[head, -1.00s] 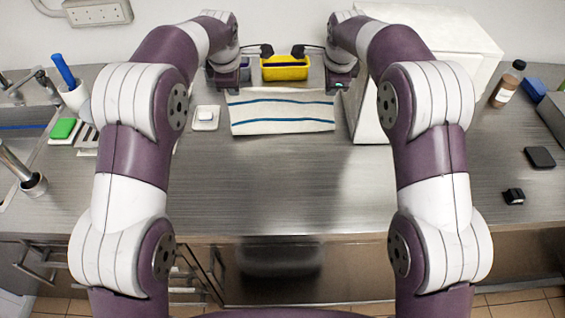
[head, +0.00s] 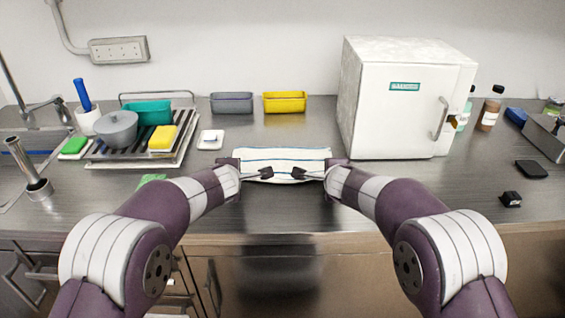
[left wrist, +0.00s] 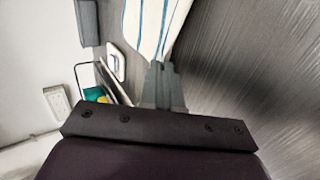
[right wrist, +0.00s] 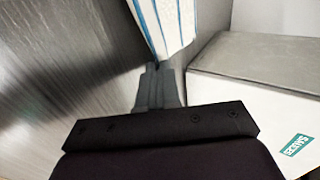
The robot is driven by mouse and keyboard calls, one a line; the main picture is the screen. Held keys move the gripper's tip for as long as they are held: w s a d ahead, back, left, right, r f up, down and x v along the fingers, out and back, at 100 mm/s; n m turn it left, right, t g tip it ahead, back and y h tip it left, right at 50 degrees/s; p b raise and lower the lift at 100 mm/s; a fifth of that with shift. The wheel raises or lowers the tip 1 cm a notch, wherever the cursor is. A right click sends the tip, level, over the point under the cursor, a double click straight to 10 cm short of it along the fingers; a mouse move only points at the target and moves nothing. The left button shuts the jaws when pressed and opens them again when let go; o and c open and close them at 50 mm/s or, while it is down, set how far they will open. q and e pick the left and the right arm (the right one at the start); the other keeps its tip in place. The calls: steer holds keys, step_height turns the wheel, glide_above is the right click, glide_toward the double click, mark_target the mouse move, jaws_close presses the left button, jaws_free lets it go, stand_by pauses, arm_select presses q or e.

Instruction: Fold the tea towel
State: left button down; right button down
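The tea towel (head: 285,156) is white with blue stripes and lies on the counter, a flat strip wider than deep. My left gripper (head: 268,173) is at its near left part and my right gripper (head: 298,173) at its near right part, fingers pointing inward at each other. In the left wrist view the towel (left wrist: 150,25) narrows into the closed fingers (left wrist: 160,68). In the right wrist view the towel (right wrist: 165,22) also narrows into the closed fingers (right wrist: 158,70). Both grippers look shut on its near edge. The fingers hide the pinched cloth.
A white freezer box (head: 395,110) stands right of the towel. Behind are a grey bin (head: 232,103) and a yellow bin (head: 285,102). A dish rack (head: 130,150) and a small white dish (head: 210,140) stand left. The counter in front is narrow but clear.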

arm_select(q)
steer(key=shift+w+f, duration=0.1)
arm_select(e)
steer(key=shift+w+f, duration=0.1)
arm_select(q)
steer(key=c, duration=1)
jaws_free()
arm_select(e)
steer(key=c, duration=1)
jaws_free()
arm_select(q)
steer(key=shift+r, duration=0.35)
arm_select(e)
steer(key=shift+r, duration=0.35)
arm_select(q)
steer(key=s+r, duration=0.6)
steer(key=r, duration=0.2)
steer(key=shift+r, duration=0.2)
arm_select(e)
steer(key=s+r, duration=0.6)
steer(key=r, duration=0.2)
steer(key=shift+r, duration=0.15)
arm_select(q)
steer(key=shift+f, duration=0.1)
